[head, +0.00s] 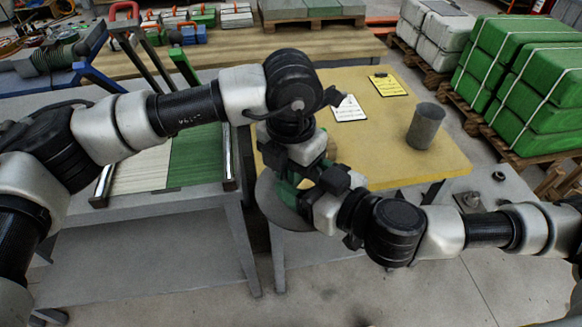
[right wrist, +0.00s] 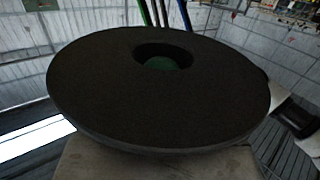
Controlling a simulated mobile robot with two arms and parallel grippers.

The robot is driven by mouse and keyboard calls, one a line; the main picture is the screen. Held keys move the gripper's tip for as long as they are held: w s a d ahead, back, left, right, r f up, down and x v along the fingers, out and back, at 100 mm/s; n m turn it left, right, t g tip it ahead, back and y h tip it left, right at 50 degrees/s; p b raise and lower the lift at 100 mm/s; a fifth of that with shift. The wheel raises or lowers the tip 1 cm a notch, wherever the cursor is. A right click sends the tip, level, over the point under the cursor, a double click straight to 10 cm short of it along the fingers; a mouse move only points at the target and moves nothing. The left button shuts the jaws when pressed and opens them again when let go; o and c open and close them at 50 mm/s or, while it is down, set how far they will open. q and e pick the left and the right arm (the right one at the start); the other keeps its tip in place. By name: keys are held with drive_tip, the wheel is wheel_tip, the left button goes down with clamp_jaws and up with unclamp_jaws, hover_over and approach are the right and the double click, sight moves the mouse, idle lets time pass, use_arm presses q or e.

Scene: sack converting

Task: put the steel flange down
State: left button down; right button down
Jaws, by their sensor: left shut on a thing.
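The steel flange, a grey disc (head: 272,208), is in the middle of the head view, in front of the yellow-topped table's near left corner and partly hidden behind my grippers. My left gripper (head: 291,184) is shut on it. My right gripper (head: 318,190) is close beside the left one, at the flange; the arms hide its fingers, so I cannot tell whether it is open or shut. In the right wrist view the flange (right wrist: 110,100) is a large dark disc with a central hole, filling the middle of the picture.
The yellow tabletop (head: 400,155) bears a grey cylinder (head: 425,126), a white sheet (head: 349,109) and a yellow clipboard (head: 387,85); its middle is clear. A grey bench (head: 120,207) stands left. Green sacks (head: 525,75) are stacked on pallets at right.

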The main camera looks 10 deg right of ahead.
use_arm(q)
drive_tip(key=shift+w+r, duration=0.15)
drive_tip(key=shift+w, duration=0.05)
use_arm(e)
drive_tip(key=shift+c, duration=1.8)
unclamp_jaws()
drive_tip(key=shift+r, duration=0.15)
use_arm(q)
drive_tip(key=shift+s, duration=0.1)
use_arm(e)
drive_tip(key=o, duration=0.3)
